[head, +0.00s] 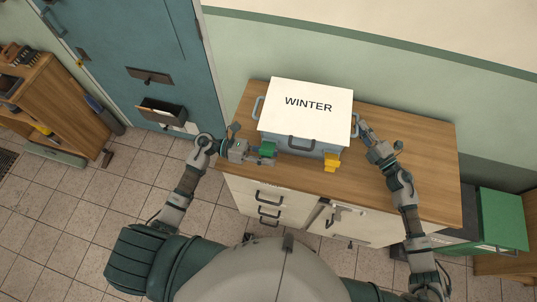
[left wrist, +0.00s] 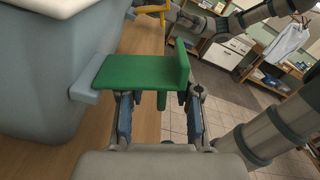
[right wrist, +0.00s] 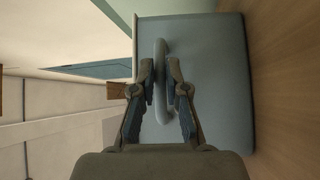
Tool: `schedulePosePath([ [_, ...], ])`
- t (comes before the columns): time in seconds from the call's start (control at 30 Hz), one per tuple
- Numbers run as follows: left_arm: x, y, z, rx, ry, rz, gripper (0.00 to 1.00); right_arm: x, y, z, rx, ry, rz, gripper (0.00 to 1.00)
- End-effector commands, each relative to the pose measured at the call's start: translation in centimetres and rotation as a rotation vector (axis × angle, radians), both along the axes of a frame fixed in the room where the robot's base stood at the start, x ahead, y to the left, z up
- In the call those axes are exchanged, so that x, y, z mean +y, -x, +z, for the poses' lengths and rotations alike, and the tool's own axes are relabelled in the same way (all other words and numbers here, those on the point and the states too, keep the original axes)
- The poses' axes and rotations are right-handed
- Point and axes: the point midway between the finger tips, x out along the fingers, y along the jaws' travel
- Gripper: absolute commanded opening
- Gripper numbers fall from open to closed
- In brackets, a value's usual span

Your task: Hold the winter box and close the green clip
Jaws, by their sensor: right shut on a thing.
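The winter box (head: 305,131) is grey-blue with a white lid marked WINTER and stands on the wooden counter. The green clip (head: 268,148) is at the left of its front side; in the left wrist view the clip (left wrist: 145,72) sticks out from the box wall as a flat plate with a raised end lip. My left gripper (head: 262,155) is at the clip, its fingers (left wrist: 160,100) spread apart just below the plate; I cannot tell whether they touch it. My right gripper (head: 369,141) is shut on the box's side handle (right wrist: 162,85).
A yellow clip (head: 331,162) sits at the right of the box's front, and a grey handle (head: 302,143) lies between the clips. The wooden counter (head: 430,150) is clear to the right. A teal door (head: 140,50) and a shelf (head: 45,95) stand left.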

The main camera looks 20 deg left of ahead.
Motion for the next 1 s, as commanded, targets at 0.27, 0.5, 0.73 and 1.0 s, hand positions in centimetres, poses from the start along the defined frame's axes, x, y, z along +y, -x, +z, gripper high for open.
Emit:
schedulePosePath([
  [0.27, 0.03, -0.01, 0.02, 0.000, 0.000, 0.000, 0.06, -0.01, -0.03, 0.20, -0.003, -0.001, 0.000, 0.00],
  [0.5, 0.05, -0.06, -0.01, 0.001, 0.000, 0.001, 0.00, 0.01, -0.02, 0.20, -0.003, -0.001, 0.001, 0.00],
  [0.73, 0.12, -0.12, 0.15, 0.034, -0.002, 0.003, 0.00, 0.04, -0.03, 0.18, -0.003, -0.002, 0.003, 0.00],
  [1.0, 0.12, -0.24, 0.95, 0.190, 0.005, 0.001, 0.00, 0.07, -0.02, 0.18, -0.003, -0.002, 0.003, 0.00],
])
